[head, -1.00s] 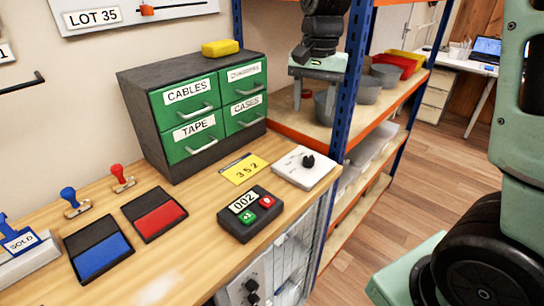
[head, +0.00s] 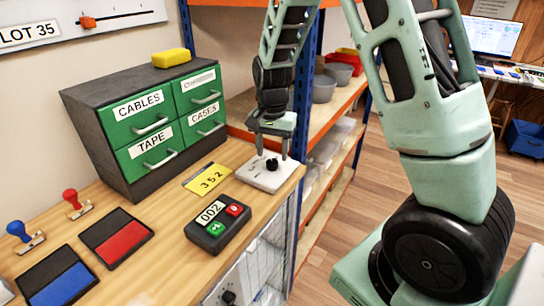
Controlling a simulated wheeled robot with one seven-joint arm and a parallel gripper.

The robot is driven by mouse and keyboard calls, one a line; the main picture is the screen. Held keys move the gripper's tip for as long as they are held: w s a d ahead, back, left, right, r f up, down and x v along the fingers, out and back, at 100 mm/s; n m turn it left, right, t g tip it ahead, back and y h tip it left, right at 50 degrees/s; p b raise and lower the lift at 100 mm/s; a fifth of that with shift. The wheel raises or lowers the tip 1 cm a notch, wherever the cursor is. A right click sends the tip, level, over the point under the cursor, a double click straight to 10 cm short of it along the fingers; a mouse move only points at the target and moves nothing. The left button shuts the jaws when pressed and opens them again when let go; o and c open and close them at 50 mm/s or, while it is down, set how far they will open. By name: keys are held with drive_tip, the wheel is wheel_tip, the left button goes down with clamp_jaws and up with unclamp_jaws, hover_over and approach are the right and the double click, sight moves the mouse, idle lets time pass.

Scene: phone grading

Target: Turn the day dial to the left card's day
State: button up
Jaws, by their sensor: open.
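A black knob (head: 272,164) stands on a white square plate (head: 256,181) at the right front corner of the wooden bench, and it looks like the day dial. Its day marks are too small to read. My gripper (head: 272,153) points down just above the knob with its fingers apart, one on each side of it. I cannot tell whether the fingers touch the knob. No card showing a day is readable in this view.
A dark counter box (head: 218,222) showing "002" with a green and a red button sits in front of the plate. A green drawer cabinet (head: 123,187) stands behind left. Red (head: 122,242) and blue (head: 62,284) pads and stamps lie left. An orange-edged shelf (head: 343,112) is behind right.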

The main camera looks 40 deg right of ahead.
sight(272, 165)
drive_tip(key=shift+f, duration=1.35)
drive_tip(key=c, duration=1)
drive_tip(key=shift+o, duration=0.2)
drive_tip(key=shift+p, duration=0.3)
drive_tip(key=m+p, duration=0.1)
drive_tip(key=m, duration=0.1)
drive_tip(key=m+p, duration=0.1)
drive_tip(key=shift+r+m+p, duration=0.2)
drive_tip(key=shift+m+p, duration=0.1)
drive_tip(key=shift+m, duration=0.1)
drive_tip(key=shift+f+m+p, duration=0.1)
drive_tip(key=shift+m+p, duration=1.35)
drive_tip(key=shift+m, duration=0.65)
